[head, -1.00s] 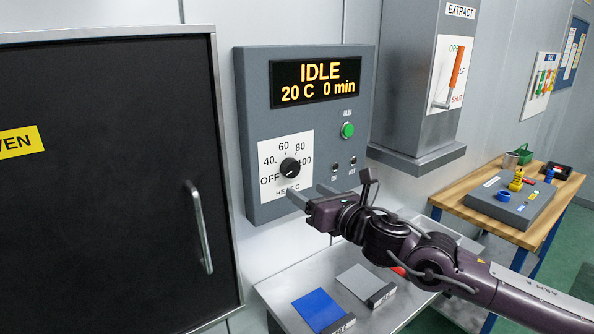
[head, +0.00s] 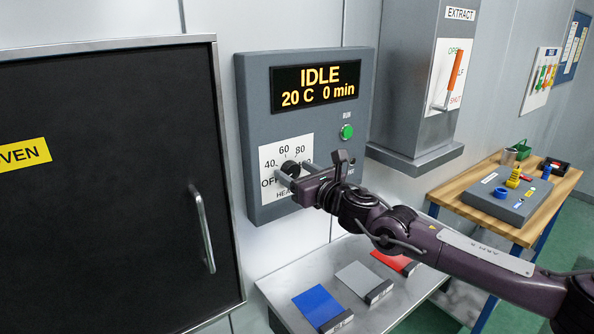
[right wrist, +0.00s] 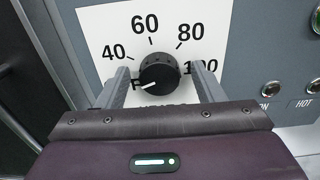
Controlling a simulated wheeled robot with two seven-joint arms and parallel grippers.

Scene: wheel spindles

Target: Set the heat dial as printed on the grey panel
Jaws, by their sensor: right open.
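The heat dial (right wrist: 160,72) is a black knob on a white scale plate marked OFF, 40, 60, 80 and 100. Its white pointer mark faces lower left, towards OFF. In the head view the dial (head: 291,168) is partly covered by my right gripper (head: 297,174). That gripper is open, with one finger on each side of the knob in the right wrist view; I cannot tell whether they touch it. A grey panel (head: 358,277) lies on the shelf between a blue and a red one; no print on it is readable. My left gripper is not in view.
The grey control box (head: 255,110) shows IDLE, 20 C, 0 min and has a green RUN button (head: 347,132). The dark oven door (head: 100,200) with its handle is at left. The EXTRACT lever (head: 453,78) and a wooden bench (head: 470,196) are at right.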

